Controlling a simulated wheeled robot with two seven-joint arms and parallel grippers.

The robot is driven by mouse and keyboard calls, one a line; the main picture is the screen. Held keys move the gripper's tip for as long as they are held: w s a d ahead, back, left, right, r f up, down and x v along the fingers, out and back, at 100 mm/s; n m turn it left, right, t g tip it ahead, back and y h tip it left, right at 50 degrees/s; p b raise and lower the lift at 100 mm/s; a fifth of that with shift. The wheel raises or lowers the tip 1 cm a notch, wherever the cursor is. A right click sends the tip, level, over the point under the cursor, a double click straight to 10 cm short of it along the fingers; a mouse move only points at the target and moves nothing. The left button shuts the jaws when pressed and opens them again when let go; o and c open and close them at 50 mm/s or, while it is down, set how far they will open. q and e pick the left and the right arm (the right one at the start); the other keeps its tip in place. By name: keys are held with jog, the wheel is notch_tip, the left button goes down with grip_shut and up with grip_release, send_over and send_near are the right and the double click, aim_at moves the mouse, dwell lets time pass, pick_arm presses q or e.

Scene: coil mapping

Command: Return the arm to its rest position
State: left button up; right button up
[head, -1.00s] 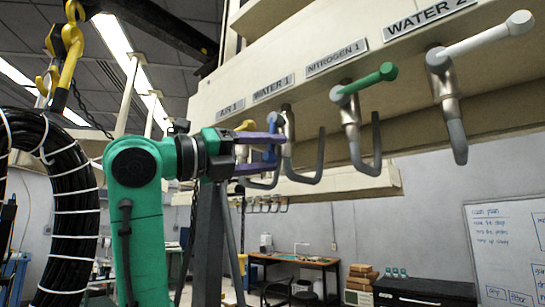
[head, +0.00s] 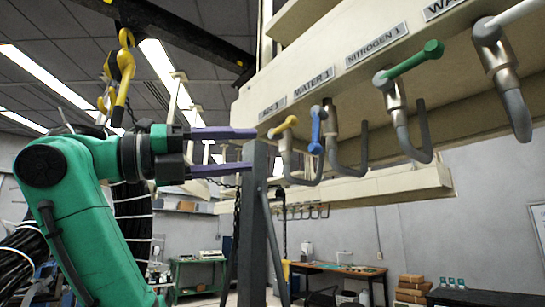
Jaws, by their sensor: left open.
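My left arm comes in from the left, green with a dark wrist. Its left gripper (head: 222,151) has two purple fingers spread apart, pointing right, with nothing between them. The fingertips are left of the yellow-handled valve (head: 284,127) and the blue-handled valve (head: 316,130) under the labelled panel, apart from them in the picture. A grey post (head: 257,225) stands by the fingertips. My right gripper is not in view.
The panel (head: 345,90) also carries a green-handled valve (head: 413,63) and a white-handled valve (head: 510,60), with hooked pipes below. A yellow crane hook (head: 122,80) and a black coil (head: 133,215) hang behind my left arm. A desk (head: 335,269) stands farther back.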

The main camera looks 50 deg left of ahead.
pick_arm(q)
jog(key=shift+s+f, duration=0.1)
jog(key=shift+s, duration=0.1)
jog(key=shift+a, duration=0.1)
dwell(0.4)
